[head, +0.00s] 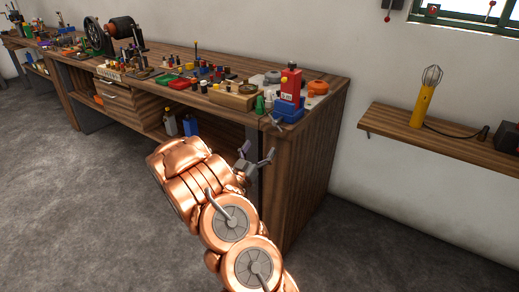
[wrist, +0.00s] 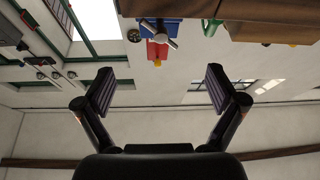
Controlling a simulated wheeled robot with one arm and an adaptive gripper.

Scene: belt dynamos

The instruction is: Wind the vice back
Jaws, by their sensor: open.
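The blue vice (head: 287,110) is mounted at the near right corner of the wooden workbench. A red block (head: 291,84) stands upright at the vice; I cannot tell whether the jaws clamp it. A grey part (head: 275,121), perhaps the screw handle, shows at the vice's front. In the wrist view the vice (wrist: 185,27), the red block (wrist: 157,50) and a grey bar handle (wrist: 171,43) appear at the top, beyond the fingers. My gripper (head: 258,155) is open and empty, in front of the bench end and below the vice, apart from it. It also shows in the wrist view (wrist: 160,92).
The workbench (head: 315,95) carries many small parts, a wooden tray (head: 236,98), a green bottle (head: 260,105) and an orange round item (head: 318,87). A wall shelf (head: 430,140) at the right holds a yellow lamp (head: 426,98). The floor (head: 80,215) at left is clear.

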